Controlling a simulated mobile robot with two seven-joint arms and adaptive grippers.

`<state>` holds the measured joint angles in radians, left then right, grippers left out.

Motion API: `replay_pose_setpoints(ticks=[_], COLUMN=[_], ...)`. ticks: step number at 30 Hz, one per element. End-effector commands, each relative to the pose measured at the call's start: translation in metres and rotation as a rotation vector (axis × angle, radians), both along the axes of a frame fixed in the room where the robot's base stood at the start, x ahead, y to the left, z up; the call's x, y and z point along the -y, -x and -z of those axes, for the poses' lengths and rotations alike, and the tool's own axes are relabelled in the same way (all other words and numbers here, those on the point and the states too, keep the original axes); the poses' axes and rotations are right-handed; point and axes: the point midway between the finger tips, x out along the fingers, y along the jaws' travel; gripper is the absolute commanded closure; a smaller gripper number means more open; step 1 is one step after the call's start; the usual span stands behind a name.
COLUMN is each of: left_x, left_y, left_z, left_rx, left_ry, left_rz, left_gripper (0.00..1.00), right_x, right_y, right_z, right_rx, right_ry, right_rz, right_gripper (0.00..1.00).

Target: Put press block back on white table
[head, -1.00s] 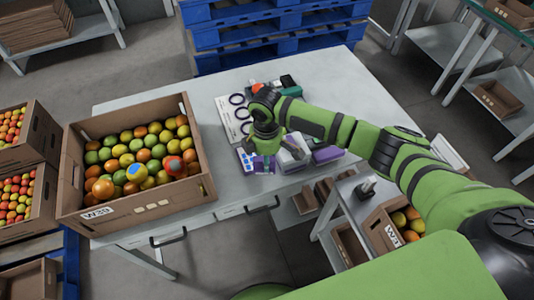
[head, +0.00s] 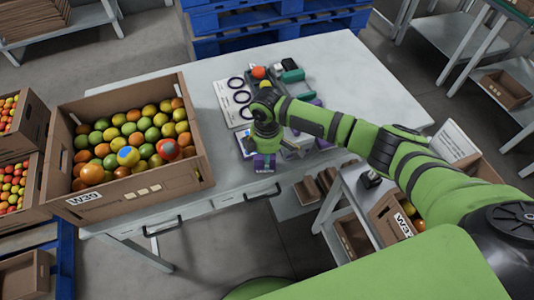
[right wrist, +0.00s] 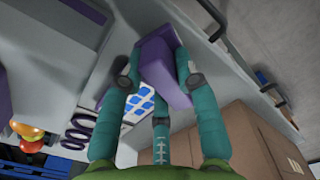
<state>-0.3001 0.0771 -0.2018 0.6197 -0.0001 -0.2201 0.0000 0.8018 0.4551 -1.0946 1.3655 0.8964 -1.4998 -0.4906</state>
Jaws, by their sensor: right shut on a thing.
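The press block appears to be the purple block (right wrist: 162,66) between the fingers in the right wrist view. My right gripper (head: 264,155) is shut on it, over the front part of the white table (head: 345,80). In the head view the purple block (head: 264,163) shows just below the fingers, close to the table's front edge. It looks tilted in the wrist view. Whether it touches the tabletop I cannot tell. My left gripper is not in view.
A sheet with dark rings (head: 228,97), a tomato (head: 259,72) and teal tools (head: 291,73) lie behind the gripper. A blue-and-white card (right wrist: 146,103) lies beside it. The table's right rear is clear.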

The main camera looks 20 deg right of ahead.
Motion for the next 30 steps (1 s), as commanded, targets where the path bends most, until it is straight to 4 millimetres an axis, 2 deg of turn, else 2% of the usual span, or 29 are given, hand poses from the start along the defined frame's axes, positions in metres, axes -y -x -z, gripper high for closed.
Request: replay_pose_setpoints(ticks=[30], left_x=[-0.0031], left_y=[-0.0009], left_z=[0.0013], left_rx=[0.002], left_ry=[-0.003], left_rz=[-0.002], left_gripper=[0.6], right_x=[0.0003], right_y=[-0.0003], right_z=[0.0083], right_rx=[0.001], right_ry=[0.001], right_rz=[0.0], right_gripper=[0.92])
